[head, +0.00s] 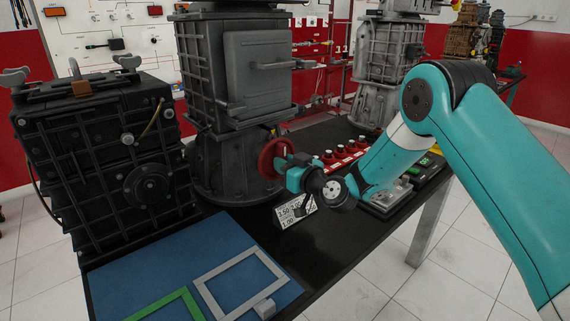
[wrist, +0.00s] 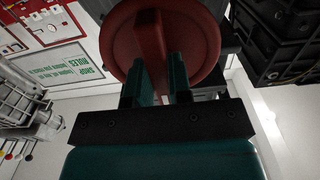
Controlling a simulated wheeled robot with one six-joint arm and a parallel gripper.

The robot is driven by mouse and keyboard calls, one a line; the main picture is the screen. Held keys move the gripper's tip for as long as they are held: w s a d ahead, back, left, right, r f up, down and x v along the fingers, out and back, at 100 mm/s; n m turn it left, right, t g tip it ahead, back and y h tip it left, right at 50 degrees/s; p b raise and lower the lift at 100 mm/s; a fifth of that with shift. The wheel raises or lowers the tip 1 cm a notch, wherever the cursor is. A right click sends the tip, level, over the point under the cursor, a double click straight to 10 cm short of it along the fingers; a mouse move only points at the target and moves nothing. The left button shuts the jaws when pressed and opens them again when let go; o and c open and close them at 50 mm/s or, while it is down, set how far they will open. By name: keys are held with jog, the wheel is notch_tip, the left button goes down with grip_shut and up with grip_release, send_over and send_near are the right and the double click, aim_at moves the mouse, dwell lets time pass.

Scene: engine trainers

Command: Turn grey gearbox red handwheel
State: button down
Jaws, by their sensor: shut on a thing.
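The red handwheel (head: 274,158) is mounted on the lower front of the dark grey gearbox (head: 205,80) in the head view. In the wrist view the red handwheel (wrist: 205,42) fills the top middle. My gripper (head: 290,170) is at the wheel's right side, and in the wrist view its two fingers (wrist: 165,75) reach onto the wheel face, shut on a part of it.
A black gearbox (head: 100,150) stands at left. A blue mat (head: 225,232) with grey and green frames lies in front. A number card (head: 293,209) stands just below my gripper. Red-topped items (head: 342,154) stand at right under my arm.

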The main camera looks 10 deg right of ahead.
jog(key=shift+m, duration=0.3)
jog(key=m+b, duration=0.1)
jog(key=m, duration=0.8)
jog(key=shift+m+p, duration=0.3)
jog(key=shift+m, duration=0.1)
jog(key=m+p, duration=0.3)
jog(key=m, duration=0.7)
jog(key=shift+d+p, duration=0.1)
jog(key=shift+p, duration=0.2)
jog(key=c, duration=1)
grip_release()
jog(key=shift+c, duration=0.2)
